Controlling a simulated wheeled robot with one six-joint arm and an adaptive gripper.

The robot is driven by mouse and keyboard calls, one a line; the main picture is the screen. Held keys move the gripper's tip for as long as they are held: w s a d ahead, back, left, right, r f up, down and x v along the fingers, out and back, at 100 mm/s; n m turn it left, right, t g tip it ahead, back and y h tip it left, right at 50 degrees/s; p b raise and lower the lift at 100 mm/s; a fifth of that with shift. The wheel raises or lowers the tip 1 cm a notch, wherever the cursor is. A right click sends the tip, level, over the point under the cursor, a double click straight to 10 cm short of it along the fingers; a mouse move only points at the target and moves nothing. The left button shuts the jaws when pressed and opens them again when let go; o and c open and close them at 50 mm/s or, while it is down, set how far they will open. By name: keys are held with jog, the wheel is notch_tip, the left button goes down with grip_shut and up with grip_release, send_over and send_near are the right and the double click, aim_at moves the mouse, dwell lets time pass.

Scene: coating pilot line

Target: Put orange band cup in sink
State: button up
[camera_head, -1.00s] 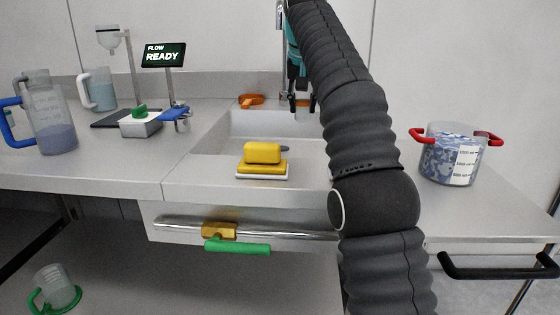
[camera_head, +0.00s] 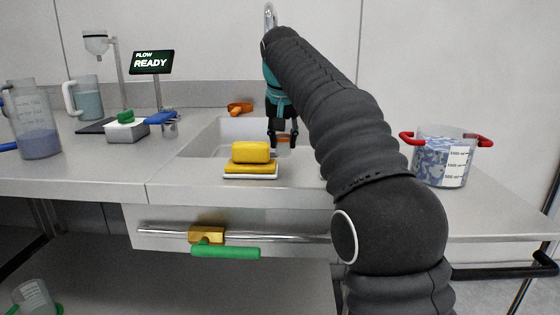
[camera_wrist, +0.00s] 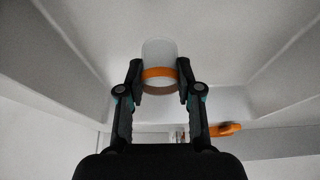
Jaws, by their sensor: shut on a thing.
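My gripper (camera_head: 284,140) reaches down into the sink (camera_head: 215,137) at the back of the counter. In the wrist view, my gripper (camera_wrist: 159,85) is shut on the orange band cup (camera_wrist: 159,52), a pale cup with an orange band near its rim. One finger is on each side of the band. The cup is inside the sink walls (camera_wrist: 60,38). In the head view only the orange band of the cup (camera_head: 283,137) shows between the fingers. I cannot tell whether the cup touches the sink floor.
A yellow sponge (camera_head: 251,152) on a white dish (camera_head: 250,177) sits at the sink's front edge. An orange object (camera_head: 240,108) lies behind the sink. A pot with red handles (camera_head: 442,155) stands at the right.

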aim_at(280, 147)
jog(key=shift+a+f, duration=0.2)
jog(key=shift+a, duration=0.1)
jog(key=shift+f, duration=0.3)
jog(key=shift+f+b, duration=0.9)
jog(key=shift+f, duration=0.8)
jog(key=shift+f, duration=0.1)
jog(key=o, duration=1.1)
jog(key=p+v, duration=0.3)
jog(key=v, duration=0.9)
jog(key=shift+p, duration=0.35)
